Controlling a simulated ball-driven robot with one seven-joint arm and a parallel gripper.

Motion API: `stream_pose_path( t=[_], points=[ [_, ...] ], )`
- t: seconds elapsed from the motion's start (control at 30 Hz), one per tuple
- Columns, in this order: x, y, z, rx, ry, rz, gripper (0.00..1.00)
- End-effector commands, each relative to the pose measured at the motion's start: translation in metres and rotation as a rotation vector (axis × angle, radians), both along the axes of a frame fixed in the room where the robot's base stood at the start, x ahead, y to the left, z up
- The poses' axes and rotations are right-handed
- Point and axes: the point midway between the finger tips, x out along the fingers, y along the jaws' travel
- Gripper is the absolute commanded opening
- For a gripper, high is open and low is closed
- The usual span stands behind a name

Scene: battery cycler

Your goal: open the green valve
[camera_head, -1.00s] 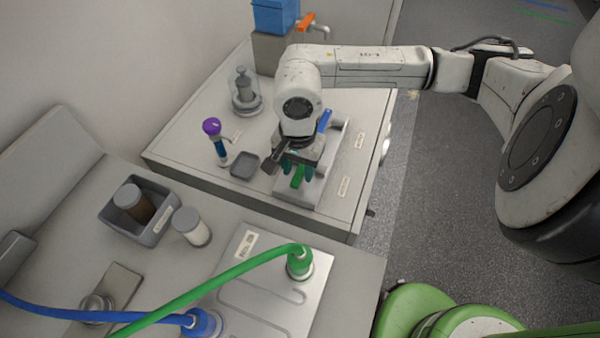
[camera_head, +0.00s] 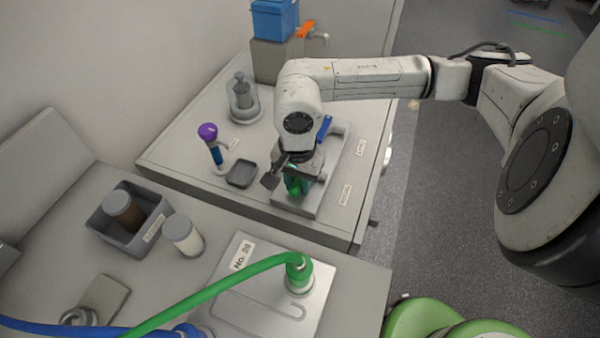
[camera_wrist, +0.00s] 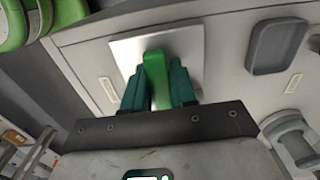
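The green valve's handle (camera_head: 294,189) is on a light grey plate with a pipe body on the far bench, with a blue handle (camera_head: 325,127) at its other end. My gripper (camera_head: 297,183) points down over the green handle. In the wrist view the green handle (camera_wrist: 156,80) stands between the two dark teal fingers (camera_wrist: 157,88), with little or no gap on either side. The fingers look shut on it. My wrist hides part of the valve body in the head view.
A small grey tray (camera_head: 241,174) and a purple-topped tube on a stand (camera_head: 213,145) are left of my gripper. A glass-covered weight (camera_head: 243,98) stands behind. On the near bench, a green hose (camera_head: 225,283) arches over a metal plate (camera_head: 262,312).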

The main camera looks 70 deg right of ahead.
Motion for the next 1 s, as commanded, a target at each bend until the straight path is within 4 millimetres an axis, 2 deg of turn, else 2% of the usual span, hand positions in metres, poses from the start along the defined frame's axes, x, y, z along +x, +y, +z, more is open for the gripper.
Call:
stream_pose_path(
  t=[0.2, 0.7, 1.0],
  points=[
    [-0.006, -0.003, -0.006, -0.005, 0.002, 0.12, 0.24],
    [-0.027, -0.009, -0.003, -0.003, 0.002, 0.537, 0.24],
    [-0.028, -0.009, 0.0, 0.0, 0.001, 0.559, 0.24]
  ],
)
